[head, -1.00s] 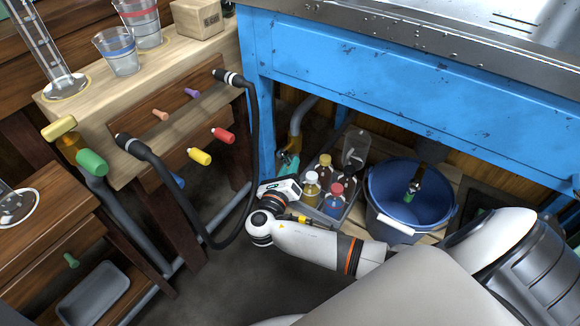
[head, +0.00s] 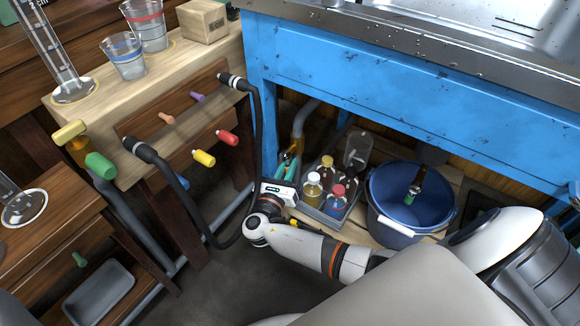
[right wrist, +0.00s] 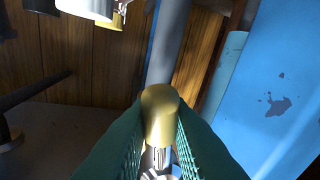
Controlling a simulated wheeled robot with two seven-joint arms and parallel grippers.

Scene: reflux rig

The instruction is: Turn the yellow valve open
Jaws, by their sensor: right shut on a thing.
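The yellow valve's rounded, brass-like handle (right wrist: 160,112) sits between the green fingers of my right gripper in the right wrist view. My right gripper (right wrist: 160,100) is shut on it, with a finger on each side. A shiny metal part shows just below the handle. In the head view my right gripper (head: 287,166) is low under the blue sink bench, beside a pipe with a brass-coloured section. The handle is mostly hidden by the fingers there, so its turn angle cannot be told. My left gripper is not in view.
A tray of bottles (head: 330,208) stands right of my gripper, close to it. A blue bucket (head: 392,226) stands farther right. The blue bench leg (head: 262,105) and a black hose (head: 255,150) are close on the left. Coloured knobs line the wooden bench.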

